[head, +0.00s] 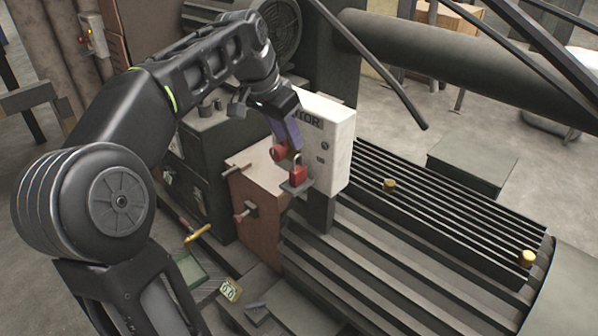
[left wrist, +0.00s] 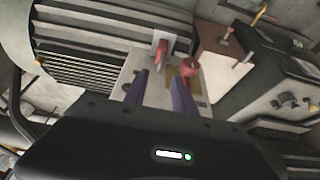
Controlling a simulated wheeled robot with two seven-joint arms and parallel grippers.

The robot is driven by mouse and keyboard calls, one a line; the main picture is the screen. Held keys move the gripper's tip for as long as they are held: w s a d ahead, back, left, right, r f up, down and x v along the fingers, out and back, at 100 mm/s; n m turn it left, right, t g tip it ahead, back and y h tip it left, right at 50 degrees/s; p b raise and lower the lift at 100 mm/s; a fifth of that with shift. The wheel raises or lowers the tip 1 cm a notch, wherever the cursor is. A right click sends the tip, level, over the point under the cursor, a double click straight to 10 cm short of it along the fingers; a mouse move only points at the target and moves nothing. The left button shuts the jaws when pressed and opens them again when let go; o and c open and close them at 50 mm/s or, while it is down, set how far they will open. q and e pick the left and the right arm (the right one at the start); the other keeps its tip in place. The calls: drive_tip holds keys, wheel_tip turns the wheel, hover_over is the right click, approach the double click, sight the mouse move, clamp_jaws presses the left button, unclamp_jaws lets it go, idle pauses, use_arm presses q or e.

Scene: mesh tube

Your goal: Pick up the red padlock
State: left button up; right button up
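The red padlock (head: 299,173) sits on a small grey plate at the lower left of the white motor box (head: 337,150). In the left wrist view the padlock (left wrist: 160,52) shows beyond the fingertips, in front of a pale plate. My left gripper (head: 290,143) has purple fingers and is just above the padlock in the head view. In the left wrist view the two fingers (left wrist: 158,78) are apart with nothing between them. A red round knob (left wrist: 188,68) on a yellow plate is close to the right finger; it is partly hidden in the head view (head: 279,153). My right gripper is not in view.
A brown cabinet (head: 262,205) with handles stands left of the motor box. A slatted machine bed (head: 440,225) with yellow knobs (head: 389,184) lies to the right. Open floor shows at the back right.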

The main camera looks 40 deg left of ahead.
sight(298, 155)
use_arm(q)
drive_tip(key=shift+x, duration=1.3)
drive_tip(key=p+x, duration=0.1)
drive_tip(key=x, duration=0.4)
drive_tip(key=shift+w, duration=0.1)
drive_tip(key=shift+c, duration=0.3)
clamp_jaws()
idle(0.6)
